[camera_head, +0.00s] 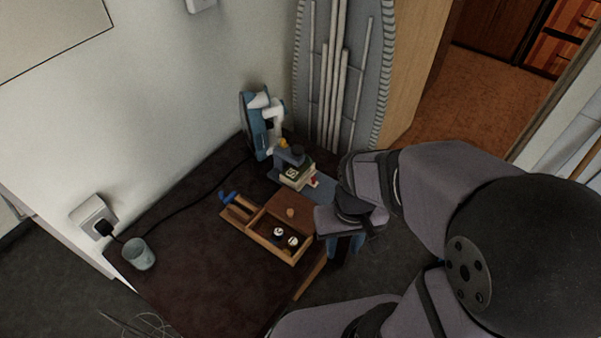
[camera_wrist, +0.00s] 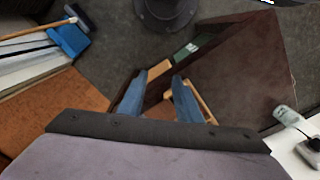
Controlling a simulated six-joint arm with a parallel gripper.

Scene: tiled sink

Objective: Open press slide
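A wooden box (camera_head: 264,240) with open compartments lies on the dark table. A brown flat panel with a round knob (camera_head: 291,212) covers part of it, and small round white-and-dark items sit in the front compartment. I cannot tell for certain which part is the press slide. Part of the box shows in the wrist view (camera_wrist: 205,106), partly hidden by a finger. My gripper (camera_head: 346,247) hangs right of the box, past the table's right edge, with my arm hiding part of it. In the wrist view its blue fingers (camera_wrist: 158,82) are apart with nothing visibly held.
A blue-handled item (camera_head: 229,198) lies at the box's left end. A grey cup (camera_head: 139,254) stands at left. The table's front left (camera_head: 200,275) is clear.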

